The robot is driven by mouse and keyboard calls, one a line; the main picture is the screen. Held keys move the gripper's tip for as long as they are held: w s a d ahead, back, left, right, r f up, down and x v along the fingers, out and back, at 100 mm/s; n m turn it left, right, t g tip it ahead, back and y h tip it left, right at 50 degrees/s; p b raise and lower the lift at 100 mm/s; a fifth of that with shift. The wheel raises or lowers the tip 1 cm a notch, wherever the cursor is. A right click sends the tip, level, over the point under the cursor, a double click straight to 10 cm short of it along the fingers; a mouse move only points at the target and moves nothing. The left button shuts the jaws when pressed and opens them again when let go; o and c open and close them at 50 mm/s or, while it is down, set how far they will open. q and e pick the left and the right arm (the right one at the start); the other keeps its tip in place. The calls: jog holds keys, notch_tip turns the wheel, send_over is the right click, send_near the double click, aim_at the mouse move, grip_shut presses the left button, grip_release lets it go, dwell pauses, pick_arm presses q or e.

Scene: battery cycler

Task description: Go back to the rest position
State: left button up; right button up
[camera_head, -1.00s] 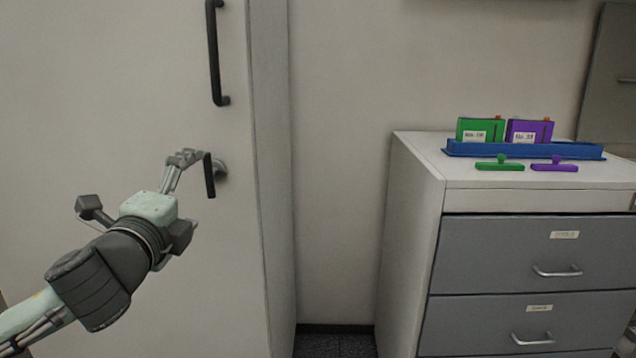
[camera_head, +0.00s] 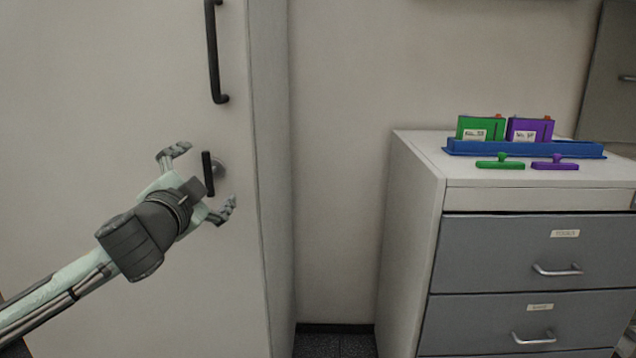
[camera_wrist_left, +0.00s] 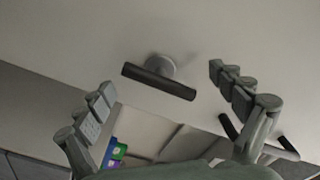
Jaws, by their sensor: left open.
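My left gripper (camera_head: 200,182) is open in front of a tall white cabinet door (camera_head: 120,90) in the head view. Its fingers are spread on either side of a small dark lever handle (camera_head: 208,174) on a round grey base, without being closed on it. In the left wrist view the open left gripper (camera_wrist_left: 165,92) shows both fingers apart, with the lever handle (camera_wrist_left: 158,82) between and beyond them. Nothing is held. My right gripper is not in view.
A long dark bar handle (camera_head: 214,55) is higher on the door. At right, a drawer cabinet (camera_head: 415,200) carries a blue tray (camera_head: 525,149) with a green box (camera_head: 480,127) and a purple box (camera_head: 530,128). Green (camera_head: 500,163) and purple (camera_head: 555,164) handled pieces lie before it.

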pick_arm(q)
jog(key=n+b, duration=0.1)
jog(key=n, duration=0.2)
jog(key=shift+f, duration=0.15)
jog(key=n+b, duration=0.3)
jog(key=n, duration=0.2)
jog(key=shift+s, duration=0.15)
jog(key=s, duration=0.6)
jog(key=s+a+f+n+g+y, duration=0.1)
jog(key=s+f+g, duration=0.25)
jog(key=f, duration=1.35)
jog(key=s+a+f+g, duration=0.15)
jog(key=f+g, duration=0.25)
jog(key=f, duration=1.3)
jog(key=s+a+f+g, duration=0.2)
jog(key=s+f+g, duration=0.1)
jog(key=s+f, duration=0.8)
jog(key=s+a+f+g+y, duration=0.1)
jog(key=s+f+g, duration=0.3)
jog(key=s+f, duration=0.8)
jog(key=shift+s+a+p, duration=0.3)
jog(key=shift+s+a, duration=0.15)
jog(key=shift+a, duration=0.4)
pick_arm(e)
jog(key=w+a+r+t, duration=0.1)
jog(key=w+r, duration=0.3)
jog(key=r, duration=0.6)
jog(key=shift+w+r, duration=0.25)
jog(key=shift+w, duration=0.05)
